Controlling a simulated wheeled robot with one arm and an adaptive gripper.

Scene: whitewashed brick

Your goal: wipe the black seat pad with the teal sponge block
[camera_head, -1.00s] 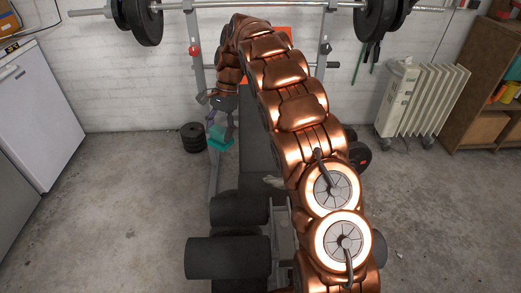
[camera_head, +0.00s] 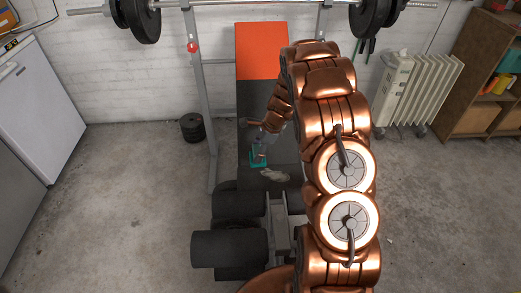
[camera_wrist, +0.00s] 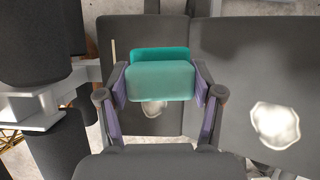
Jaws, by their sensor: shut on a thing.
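My gripper (camera_wrist: 160,88) is shut on the teal sponge block (camera_wrist: 160,80), with a finger at each side of it. In the head view the sponge (camera_head: 258,158) is over the left part of the black seat pad (camera_head: 270,191). I cannot tell whether it touches the pad. In the wrist view the seat pad (camera_wrist: 150,28) lies below the sponge. A pale patch (camera_wrist: 152,109) on this pad is partly hidden behind the sponge; it also shows in the head view (camera_head: 275,175), right of the sponge.
A second black pad (camera_wrist: 230,70) with a larger whitish patch (camera_wrist: 276,125) adjoins the seat. Black foam rollers (camera_head: 228,248) are at the bench's near end. A rack upright (camera_head: 197,90) stands left and a barbell (camera_head: 240,4) crosses above.

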